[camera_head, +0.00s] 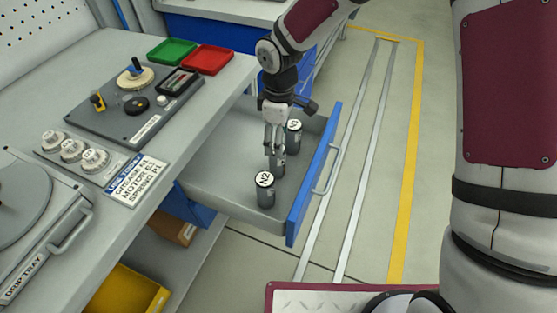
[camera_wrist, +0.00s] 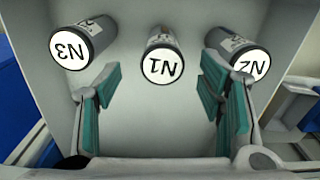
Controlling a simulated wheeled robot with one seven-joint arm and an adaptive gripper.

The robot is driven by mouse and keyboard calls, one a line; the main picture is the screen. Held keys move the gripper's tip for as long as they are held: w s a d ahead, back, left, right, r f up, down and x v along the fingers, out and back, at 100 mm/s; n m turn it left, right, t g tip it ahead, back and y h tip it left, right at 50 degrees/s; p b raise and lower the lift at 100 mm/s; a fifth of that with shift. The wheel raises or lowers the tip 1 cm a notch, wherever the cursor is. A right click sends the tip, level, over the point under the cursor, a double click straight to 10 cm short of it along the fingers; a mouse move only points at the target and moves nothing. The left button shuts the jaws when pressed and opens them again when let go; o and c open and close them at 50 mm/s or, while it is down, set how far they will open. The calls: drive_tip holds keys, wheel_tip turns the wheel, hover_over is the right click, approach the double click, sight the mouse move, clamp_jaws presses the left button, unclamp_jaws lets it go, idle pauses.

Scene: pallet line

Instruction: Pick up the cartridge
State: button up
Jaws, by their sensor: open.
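Three dark grey cylindrical cartridges with white round labels stand in the open drawer. In the wrist view, cartridge N3 (camera_wrist: 80,46) is at left, cartridge N1 (camera_wrist: 162,58) in the middle and cartridge N2 (camera_wrist: 240,56) at right. In the head view, N2 (camera_head: 265,190) is nearest and N3 (camera_head: 294,132) farthest; N1 is partly hidden by the fingers. My gripper (camera_head: 274,148) is open and points down over the drawer. In the wrist view its fingertips (camera_wrist: 160,82) are spread, with N1 centred between them; the right finger overlaps N2's edge in the picture.
The drawer's blue front (camera_head: 314,180) and grey walls surround the cartridges. Floor to the drawer's right is clear.

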sight(277, 162)
drive_tip(key=f, duration=0.5)
drive_tip(key=f+b, duration=0.1)
drive_tip(key=f, duration=0.2)
drive_tip(key=shift+a+f, duration=0.25)
drive_tip(key=shift+a, duration=0.05)
drive_tip(key=c, duration=1.4)
